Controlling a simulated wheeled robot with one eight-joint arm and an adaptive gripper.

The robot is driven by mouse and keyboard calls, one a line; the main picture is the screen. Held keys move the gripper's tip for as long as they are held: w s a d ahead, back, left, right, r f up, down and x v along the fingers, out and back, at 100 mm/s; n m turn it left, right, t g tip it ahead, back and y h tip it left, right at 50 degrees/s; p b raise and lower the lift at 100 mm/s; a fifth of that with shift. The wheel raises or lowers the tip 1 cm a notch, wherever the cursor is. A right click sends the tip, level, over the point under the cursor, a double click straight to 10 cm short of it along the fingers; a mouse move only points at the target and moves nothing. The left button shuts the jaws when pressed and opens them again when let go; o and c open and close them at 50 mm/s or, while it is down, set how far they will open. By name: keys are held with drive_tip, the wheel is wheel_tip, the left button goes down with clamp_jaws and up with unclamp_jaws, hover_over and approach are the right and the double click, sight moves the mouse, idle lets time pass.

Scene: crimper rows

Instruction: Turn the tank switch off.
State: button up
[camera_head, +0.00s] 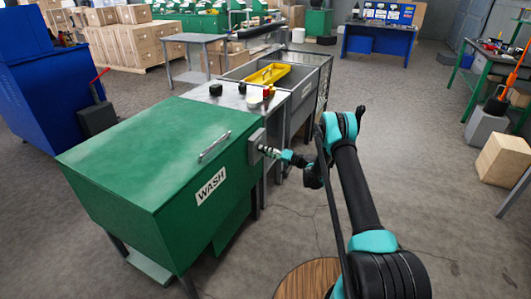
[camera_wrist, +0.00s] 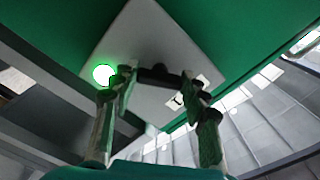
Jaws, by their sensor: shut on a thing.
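The green wash tank (camera_head: 160,150) with the WASH label stands left of centre in the head view. A small grey switch panel (camera_head: 256,138) is on the tank's right end. In the wrist view the grey panel (camera_wrist: 150,35) carries a lit green lamp (camera_wrist: 103,75) and a dark switch (camera_wrist: 158,75). My gripper (camera_head: 268,151) reaches the panel from the right. In the wrist view my gripper (camera_wrist: 158,88) has its fingers on either side of the dark switch, shut on it. The fingers partly cover the switch and a white marking beside it, so the switch's exact position is hard to read.
A steel sink bench (camera_head: 300,88) with a yellow tray (camera_head: 268,74) adjoins the tank behind. A round wooden top (camera_head: 308,278) is at the bottom centre, below my arm. A wooden crate (camera_head: 503,160) stands at right. Open floor lies between.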

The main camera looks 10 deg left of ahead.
drive_tip(key=o, duration=1.2)
drive_tip(key=shift+c, duration=0.2)
drive_tip(key=shift+d, duration=0.1)
drive_tip(key=v, duration=1.2)
drive_tip(key=s+d+r+g+h, duration=0.1)
drive_tip(key=s+d+r+h, duration=0.25)
drive_tip(key=s+r, duration=0.45)
drive_tip(key=s+d+r+g+h, duration=0.1)
drive_tip(key=s+d+r+h, duration=0.1)
drive_tip(key=s+r+h, duration=0.45)
drive_tip(key=s+d+h, duration=0.2)
drive_tip(key=s+d, duration=0.3)
drive_tip(key=s, duration=0.5)
drive_tip(key=s+d+m+h, duration=0.1)
drive_tip(key=s+d, duration=0.4)
drive_tip(key=s, duration=0.6)
drive_tip(key=s+d+m+h, duration=0.1)
drive_tip(key=s+d+h, duration=0.3)
drive_tip(key=s, duration=0.7)
drive_tip(key=shift+s+d+r, duration=0.2)
drive_tip(key=shift+d+r, duration=0.15)
drive_tip(key=shift+d, duration=0.4)
